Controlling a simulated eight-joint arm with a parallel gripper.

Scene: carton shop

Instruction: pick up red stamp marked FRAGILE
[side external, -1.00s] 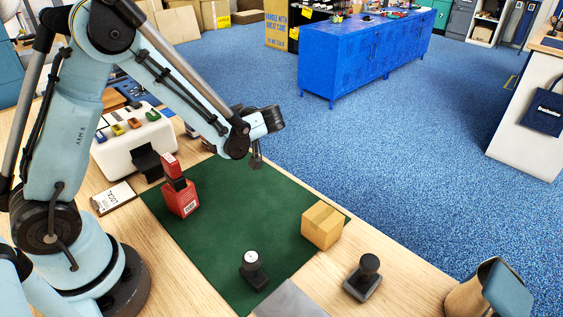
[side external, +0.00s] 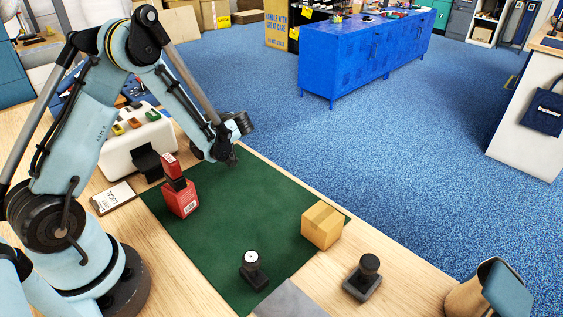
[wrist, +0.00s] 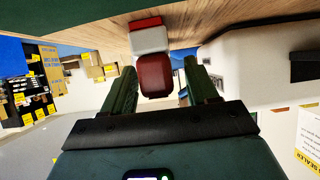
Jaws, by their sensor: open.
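The red stamp (side external: 181,198) stands upright on the green mat (side external: 232,218), near its left edge, in the side external view. It has a red body with a small white label, a black collar and a red top; its lettering is too small to read. My gripper (side external: 232,160) is in the air to the right of and above the stamp, apart from it. In the wrist view my gripper (wrist: 160,84) is open with two green fingers spread. A red and white object (wrist: 153,72) shows between them; I cannot tell whether it is the stamp.
A black round-topped stamp (side external: 253,272) and a small carton (side external: 322,225) are on the mat. Another black stamp (side external: 364,278) stands on the wood. The mat's middle is clear.

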